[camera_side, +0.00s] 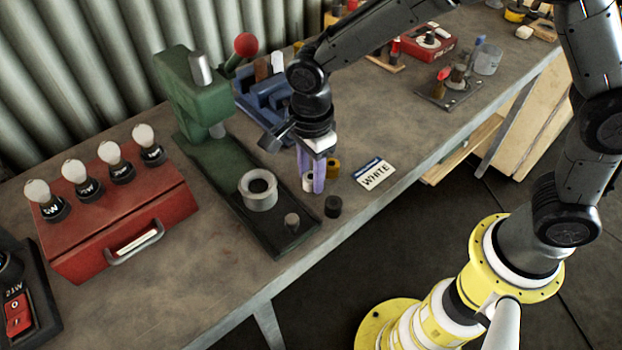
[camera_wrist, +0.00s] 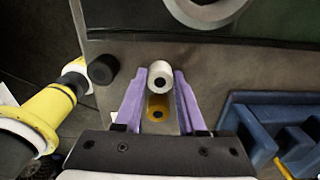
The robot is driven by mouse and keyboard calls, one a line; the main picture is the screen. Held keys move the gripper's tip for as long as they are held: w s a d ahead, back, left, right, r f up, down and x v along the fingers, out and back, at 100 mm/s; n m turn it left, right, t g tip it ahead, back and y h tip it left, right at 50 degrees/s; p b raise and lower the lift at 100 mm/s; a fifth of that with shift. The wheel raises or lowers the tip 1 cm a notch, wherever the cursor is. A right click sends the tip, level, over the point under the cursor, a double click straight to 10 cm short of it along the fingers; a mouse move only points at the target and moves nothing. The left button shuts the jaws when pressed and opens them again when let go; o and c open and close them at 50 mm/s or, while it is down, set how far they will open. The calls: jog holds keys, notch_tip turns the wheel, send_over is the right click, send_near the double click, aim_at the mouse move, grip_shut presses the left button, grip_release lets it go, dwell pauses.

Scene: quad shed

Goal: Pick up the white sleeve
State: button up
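The white sleeve (camera_wrist: 161,74) is a small upright cylinder with a dark hole, standing on the bench between the two purple fingertips of my gripper (camera_wrist: 161,80). In the side view, the sleeve (camera_side: 308,183) is partly hidden by the fingers of my gripper (camera_side: 314,182), which point down close to the bench. The fingers stand on either side of the sleeve; whether they touch it is hard to tell. A yellow sleeve (camera_wrist: 157,108) stands just behind it, also seen in the side view (camera_side: 333,167). A black sleeve (camera_wrist: 102,69) stands apart. A card reading WHITE (camera_side: 375,174) lies nearby.
A green press (camera_side: 190,90) with a grey ring (camera_side: 258,190) on its dark base stands left of the sleeves. A blue holder (camera_side: 262,100) is behind my gripper. A red box (camera_side: 120,215) with bulbs is at left. The bench edge is close in front.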

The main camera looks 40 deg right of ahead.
aim_at(310, 176)
grip_shut()
jog(key=shift+r, duration=0.5)
notch_tip(310, 176, up, 2)
jog(key=shift+r, duration=0.15)
jog(key=s+d+r, duration=0.7)
jog(key=s+r, duration=0.2)
jog(key=s, duration=0.3)
jog(key=shift+s+r, duration=0.15)
jog(key=shift+r, duration=0.25)
